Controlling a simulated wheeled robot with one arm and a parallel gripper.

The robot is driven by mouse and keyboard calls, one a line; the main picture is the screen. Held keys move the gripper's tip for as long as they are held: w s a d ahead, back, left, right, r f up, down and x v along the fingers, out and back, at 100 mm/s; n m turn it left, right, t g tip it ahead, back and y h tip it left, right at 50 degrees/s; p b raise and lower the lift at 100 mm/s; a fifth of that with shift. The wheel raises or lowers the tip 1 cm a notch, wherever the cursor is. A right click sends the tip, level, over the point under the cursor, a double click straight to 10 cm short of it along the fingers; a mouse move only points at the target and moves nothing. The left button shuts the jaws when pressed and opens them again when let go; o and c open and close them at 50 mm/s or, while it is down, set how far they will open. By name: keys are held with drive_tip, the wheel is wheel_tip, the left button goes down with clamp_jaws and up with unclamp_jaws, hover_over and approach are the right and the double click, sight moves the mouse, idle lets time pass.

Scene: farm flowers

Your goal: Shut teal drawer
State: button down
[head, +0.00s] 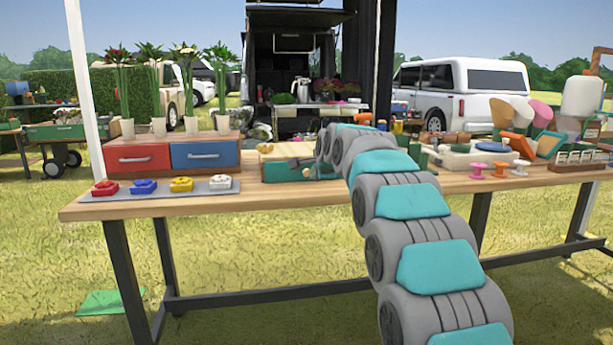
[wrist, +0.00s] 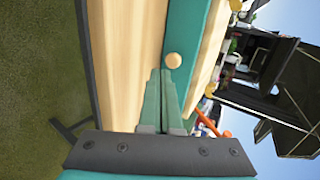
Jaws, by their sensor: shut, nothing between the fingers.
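The teal drawer (head: 280,173) is in the wooden box at the middle of the table, right of the red and blue drawers. In the wrist view its teal front (wrist: 190,40) carries a round pale wooden knob (wrist: 173,61). My gripper (head: 292,163) is at the drawer's front, with the arm reaching in from the right. In the wrist view the shut, empty fingertips (wrist: 161,74) are close beside the knob; I cannot tell whether they touch the front. My arm hides the drawer's right part. How far the drawer stands out is not clear.
A red drawer (head: 138,158) and a blue drawer (head: 205,154) sit to the left. In front of them a grey strip (head: 160,188) holds several coloured pieces. Spools (head: 478,171) and pots stand to the right.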

drive_tip(key=v, duration=0.9)
drive_tip(key=s+d+f+n+g+h, duration=0.1)
drive_tip(key=s+d+f+n+g, duration=0.1)
drive_tip(key=s+d+f, duration=0.4)
drive_tip(key=s+d+f+n+g+h, duration=0.15)
drive_tip(key=s+f, duration=0.25)
drive_tip(key=s, duration=0.5)
drive_tip(key=s+d+f+n+g, duration=0.3)
drive_tip(key=s+d+f, duration=0.15)
drive_tip(key=s, duration=0.25)
drive_tip(key=s+d+f+n+g, duration=0.2)
drive_tip(key=s+f, duration=0.3)
drive_tip(key=s, duration=0.6)
drive_tip(key=s+d+f+n+g+h, duration=0.1)
drive_tip(key=s+f, duration=0.4)
drive_tip(key=s, duration=0.6)
drive_tip(key=s+d+f+n+g, duration=0.3)
drive_tip(key=s+f, duration=0.3)
drive_tip(key=s, duration=0.6)
drive_tip(key=shift+d+n+b, duration=0.3)
drive_tip(key=shift+d+n, duration=0.1)
drive_tip(key=shift+n, duration=0.45)
drive_tip(key=shift+g, duration=0.25)
